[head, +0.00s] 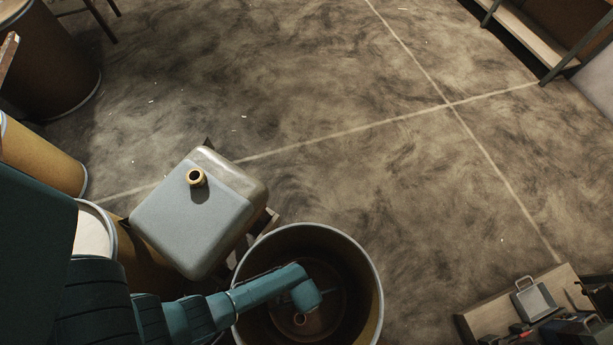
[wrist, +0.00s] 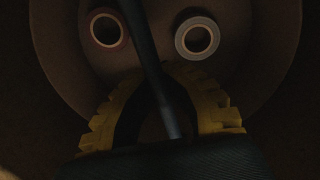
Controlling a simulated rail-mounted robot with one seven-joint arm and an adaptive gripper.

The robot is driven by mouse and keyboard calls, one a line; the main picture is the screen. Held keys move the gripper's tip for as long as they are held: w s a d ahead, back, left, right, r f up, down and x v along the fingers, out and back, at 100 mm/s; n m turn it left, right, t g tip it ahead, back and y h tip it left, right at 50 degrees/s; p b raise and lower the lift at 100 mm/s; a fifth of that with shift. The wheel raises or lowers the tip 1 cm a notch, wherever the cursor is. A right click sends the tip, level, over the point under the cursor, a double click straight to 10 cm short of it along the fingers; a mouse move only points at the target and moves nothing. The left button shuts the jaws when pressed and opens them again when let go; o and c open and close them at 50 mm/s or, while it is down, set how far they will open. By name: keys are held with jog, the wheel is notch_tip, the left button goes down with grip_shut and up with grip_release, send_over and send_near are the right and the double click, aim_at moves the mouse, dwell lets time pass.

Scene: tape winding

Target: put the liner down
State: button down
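My arm reaches down into an open round drum (head: 372,270) at the bottom of the head view. My gripper is hidden under the wrist there. In the wrist view its curved yellow, notched fingers (wrist: 168,72) converge inside the dim drum. A dark, narrow bar (wrist: 150,60) crosses in front of the fingertips and hides whether they touch. I cannot tell whether this bar is the liner or whether it is held. No other thing can be made out as the liner. A reddish roll (wrist: 123,32) and a grey roll (wrist: 180,42) lie apart on the drum's floor.
A grey-blue canister (head: 190,230) with a brass neck stands just left of the drum. More drums (head: 40,150) crowd the left side. A low bench (head: 487,318) with tools is at lower right, a shelf (head: 525,35) at upper right. The middle floor is clear.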

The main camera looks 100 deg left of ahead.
jog(key=shift+w+f, duration=0.1)
jog(key=shift+f, duration=0.1)
jog(key=c, duration=1.2)
grip_release()
jog(key=shift+c, duration=0.2)
notch_tip(320, 180, up, 12)
jog(key=p, duration=0.8)
jog(key=shift+r+p, duration=0.2)
jog(key=shift+p, duration=0.15)
jog(key=shift+a, duration=0.1)
